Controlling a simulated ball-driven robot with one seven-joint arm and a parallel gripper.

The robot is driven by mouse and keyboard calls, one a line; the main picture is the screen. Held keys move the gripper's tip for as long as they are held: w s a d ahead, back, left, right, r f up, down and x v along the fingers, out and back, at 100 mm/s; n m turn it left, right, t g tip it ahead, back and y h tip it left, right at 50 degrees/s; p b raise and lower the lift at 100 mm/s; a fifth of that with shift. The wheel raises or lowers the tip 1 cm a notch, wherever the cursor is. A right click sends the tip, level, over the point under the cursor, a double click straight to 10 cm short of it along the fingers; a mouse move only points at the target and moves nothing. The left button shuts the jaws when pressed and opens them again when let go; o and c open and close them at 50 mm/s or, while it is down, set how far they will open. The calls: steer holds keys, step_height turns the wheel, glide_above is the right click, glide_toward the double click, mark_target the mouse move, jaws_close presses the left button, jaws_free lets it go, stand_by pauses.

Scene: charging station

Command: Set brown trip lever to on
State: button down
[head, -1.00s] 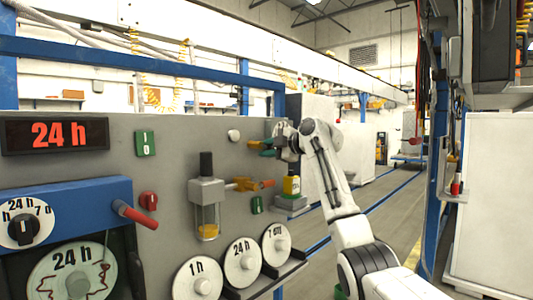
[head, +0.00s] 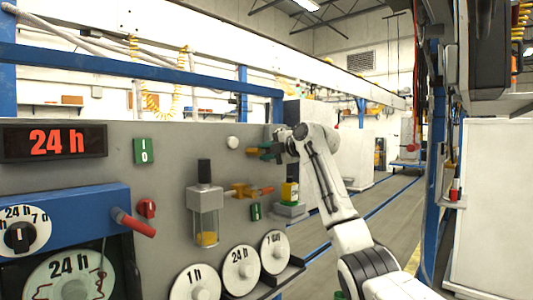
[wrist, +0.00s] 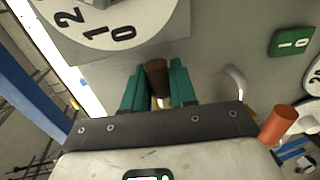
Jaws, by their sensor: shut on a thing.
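The brown trip lever (wrist: 157,78) is a short dark brown cylinder standing out from the grey panel. In the wrist view it sits between the two green fingers of my gripper (wrist: 159,68), which are shut on it. The lever is hard to make out there. A white dial (wrist: 105,20) marked with 0, 1 and 2 lies just beyond the fingertips in the wrist view. I cannot read the lever's on or off position.
An orange-brown handle (wrist: 279,124) sticks out close to the right of my gripper. A green I/O switch (wrist: 292,42) is on the panel. Left of my arm are a glass oiler (head: 205,218) and a red handle (head: 133,222). The floor right of the panel is open.

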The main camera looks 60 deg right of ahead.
steer(key=c, duration=1)
jaws_free()
steer(key=shift+a, duration=0.1)
steer(key=shift+c, duration=0.2)
steer(key=b+v, duration=0.3)
steer(key=v, duration=0.7)
steer(key=shift+s, duration=0.4)
